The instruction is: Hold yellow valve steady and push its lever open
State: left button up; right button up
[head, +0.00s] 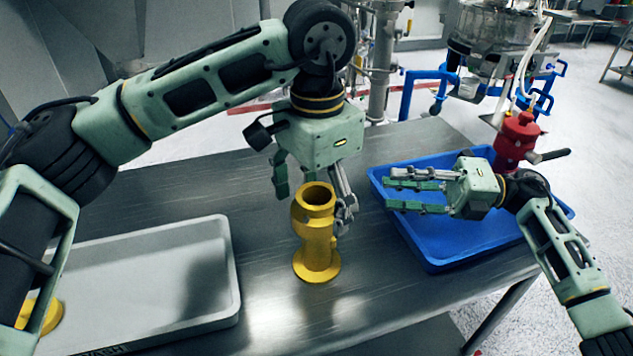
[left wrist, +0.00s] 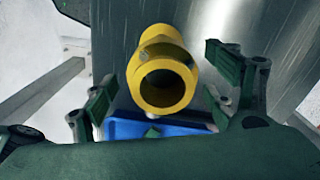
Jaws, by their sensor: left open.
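The yellow valve (head: 316,240) stands upright on the metal table, its round open mouth facing up. I cannot make out its lever. My left gripper (head: 314,196) points down over the valve and is open. Its fingers are on either side of the valve's upper part. In the left wrist view the valve (left wrist: 165,85) sits between the spread fingers of the left gripper (left wrist: 163,98), with gaps on both sides. My right gripper (head: 392,192) is above the blue tray (head: 440,258), fingers pointing left toward the valve, spread apart and empty.
A grey tray (head: 228,275) lies on the left of the table (head: 290,325). Another yellow part (head: 48,318) is mostly hidden behind my left arm. A red piece with a black handle (head: 517,135) stands at the blue tray's far right. The table in front of the valve is clear.

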pick_arm(q)
jog(key=shift+f, duration=2)
jog(key=shift+c, duration=0.4)
